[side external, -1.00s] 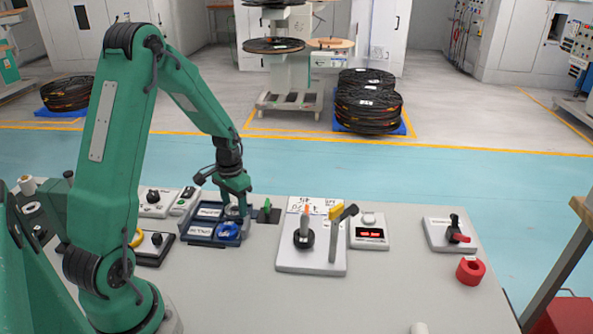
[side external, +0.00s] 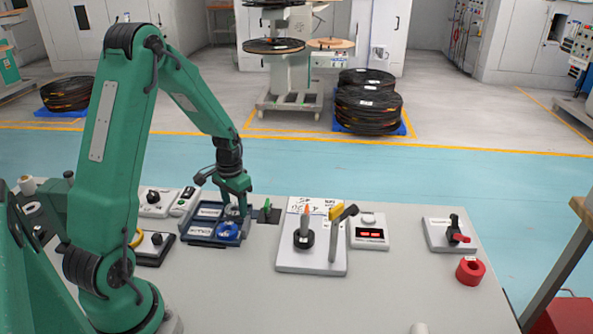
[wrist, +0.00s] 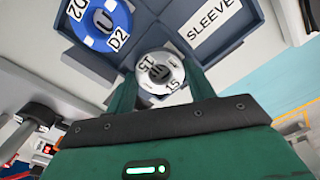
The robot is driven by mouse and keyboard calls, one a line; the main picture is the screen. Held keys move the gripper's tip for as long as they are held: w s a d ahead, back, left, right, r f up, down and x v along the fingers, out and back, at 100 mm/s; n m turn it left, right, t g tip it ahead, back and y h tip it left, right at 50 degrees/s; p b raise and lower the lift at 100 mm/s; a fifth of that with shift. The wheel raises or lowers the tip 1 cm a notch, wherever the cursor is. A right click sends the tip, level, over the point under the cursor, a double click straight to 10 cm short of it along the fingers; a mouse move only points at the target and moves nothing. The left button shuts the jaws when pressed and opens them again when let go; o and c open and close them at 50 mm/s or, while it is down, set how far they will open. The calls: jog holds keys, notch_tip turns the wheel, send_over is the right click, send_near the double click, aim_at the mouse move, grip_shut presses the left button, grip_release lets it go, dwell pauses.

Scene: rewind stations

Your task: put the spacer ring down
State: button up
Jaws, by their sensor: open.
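The spacer ring, a silver-grey ring marked 15 (wrist: 160,72), is in the wrist view at the tray, in the compartment area beside the blue disc. My gripper (wrist: 160,88) is open, with one green finger on each side of the ring. I cannot tell whether a finger touches it. In the side view my gripper (side external: 238,209) points down into the dark blue tray (side external: 205,240), and its fingers mostly hide the ring. The blue disc marked D2 (wrist: 100,22) lies in a neighbouring compartment; it also shows in the side view (side external: 228,230).
A SLEEVE label (wrist: 215,28) marks another tray compartment. A small green-handled fixture (side external: 267,210) stands close right of the tray. The front table is mostly clear.

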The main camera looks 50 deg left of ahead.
jog(key=shift+o, duration=0.3)
notch_tip(320, 180, up, 11)
jog(key=shift+f, duration=0.15)
jog(key=shift+r, duration=0.45)
jog(key=shift+d+r, duration=0.1)
jog(key=shift+d, duration=0.05)
jog(key=s+d+r+t, duration=0.2)
jog(key=s+d+r, duration=0.1)
jog(key=d, duration=0.3)
jog(key=s+d+r+m+t, duration=0.1)
jog(key=s+d+r, duration=0.3)
jog(key=d, duration=0.3)
jog(key=s+d+r+m+t, duration=0.1)
jog(key=s+d+r+t, duration=0.1)
jog(key=s+d+r, duration=0.2)
jog(key=s+d, duration=0.1)
jog(key=d, duration=0.2)
jog(key=shift+r+t, duration=0.25)
jog(key=shift+t, duration=0.05)
jog(key=shift+d, duration=0.1)
